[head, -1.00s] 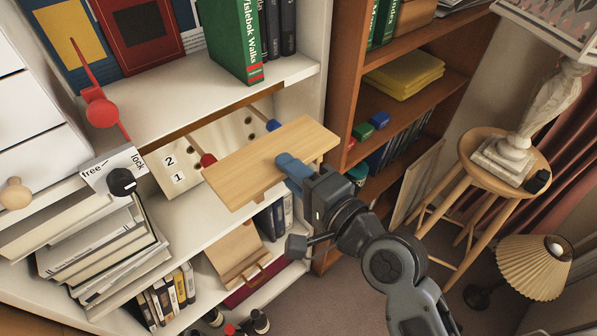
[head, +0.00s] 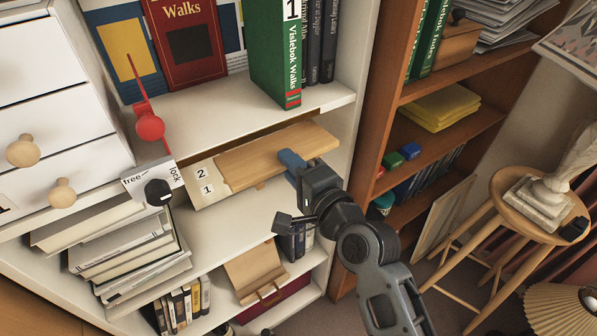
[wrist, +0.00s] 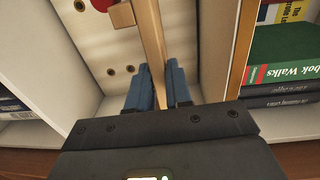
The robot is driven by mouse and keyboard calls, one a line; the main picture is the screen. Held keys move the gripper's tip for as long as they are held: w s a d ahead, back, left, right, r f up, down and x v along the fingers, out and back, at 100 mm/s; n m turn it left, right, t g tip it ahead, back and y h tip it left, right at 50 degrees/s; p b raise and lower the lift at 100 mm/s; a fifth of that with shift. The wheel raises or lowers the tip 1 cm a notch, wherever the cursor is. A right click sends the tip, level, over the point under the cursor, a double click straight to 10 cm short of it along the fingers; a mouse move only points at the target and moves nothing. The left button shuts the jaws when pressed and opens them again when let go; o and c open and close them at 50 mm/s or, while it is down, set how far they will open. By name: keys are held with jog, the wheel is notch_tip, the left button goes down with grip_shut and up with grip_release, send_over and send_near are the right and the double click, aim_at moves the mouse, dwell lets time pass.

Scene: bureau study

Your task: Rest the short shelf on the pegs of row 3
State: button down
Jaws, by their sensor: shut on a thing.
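The short shelf (head: 258,159) is a light wooden board, held roughly level in front of the peg panel (head: 207,189) in the white bookcase. My gripper (head: 291,160) is shut on its near edge. In the wrist view the board (wrist: 152,45) stands between the blue fingers (wrist: 158,88). The pale panel shows there with several dark holes, a red part (wrist: 103,4) and a wooden piece (wrist: 122,15) close to the board. In the head view the labels 1 and 2 show at the panel's left. The board hides the pegs and row 3, so I cannot tell whether it touches the pegs.
A red lever (head: 149,126) and a free/lock plate (head: 150,184) with a black knob are left of the panel. Stacked books (head: 125,245) stand below. The upper white shelf (head: 235,112) with books is just above the board. A brown bookcase (head: 385,130) stands right.

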aim_at(265, 138)
jog(key=shift+r+b+x, duration=0.2)
jog(key=shift+b+x, duration=0.1)
jog(key=shift+x, duration=4.05)
jog(key=shift+s+f+b, duration=0.1)
jog(key=shift+f+b, duration=0.25)
jog(key=shift+b, duration=1)
jog(key=shift+f+b, duration=1.3)
jog(key=shift+f, duration=0.3)
jog(key=c, duration=1.2)
grip_release()
jog(key=shift+c, duration=0.2)
jog(key=shift+d, duration=0.1)
jog(key=shift+p+v, duration=0.45)
jog(key=shift+v, duration=2.5)
jog(key=shift+f, duration=0.1)
jog(key=shift+o, duration=0.5)
